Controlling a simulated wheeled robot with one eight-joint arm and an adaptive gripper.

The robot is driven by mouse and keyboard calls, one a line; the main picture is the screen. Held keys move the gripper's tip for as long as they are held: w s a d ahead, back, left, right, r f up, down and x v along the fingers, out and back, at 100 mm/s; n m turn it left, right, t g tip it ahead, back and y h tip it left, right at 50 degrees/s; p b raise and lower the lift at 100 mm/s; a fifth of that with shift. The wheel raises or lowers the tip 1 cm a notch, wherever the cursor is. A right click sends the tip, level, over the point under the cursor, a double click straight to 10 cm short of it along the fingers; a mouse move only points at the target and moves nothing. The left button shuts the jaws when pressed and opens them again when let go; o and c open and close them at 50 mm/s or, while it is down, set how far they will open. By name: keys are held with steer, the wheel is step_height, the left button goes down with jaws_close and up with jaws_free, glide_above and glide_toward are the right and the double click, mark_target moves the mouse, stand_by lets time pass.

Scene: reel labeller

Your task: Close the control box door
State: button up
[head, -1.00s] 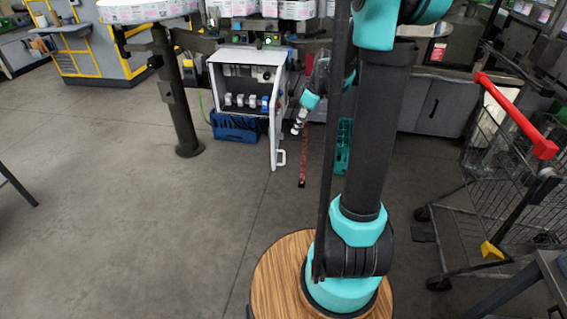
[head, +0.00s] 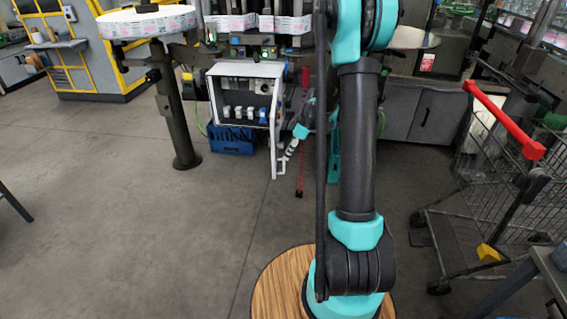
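The white control box (head: 240,70) hangs under the labelling machine, left of my arm in the head view, with its inside and a row of small fittings showing. Its door (head: 274,140) stands open, swung out toward me on the right side and seen nearly edge-on. A white handle (head: 282,167) sticks out low on the door. My gripper (head: 290,152) is beside the door's lower right face, close to the handle. It is small here, and I cannot tell whether it touches the door or whether its fingers are open.
A blue crate (head: 231,140) stands on the floor below the box, and a teal crate (head: 334,160) is partly hidden behind my arm. A dark post (head: 178,110) stands at left. A shopping cart (head: 490,190) is at right. The floor at left is clear.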

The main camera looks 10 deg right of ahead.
mark_target(283, 161)
steer(key=x, duration=0.6)
steer(key=shift+a+f, duration=0.2)
steer(key=shift+f, duration=0.05)
steer(key=shift+c, duration=0.4)
jaws_close()
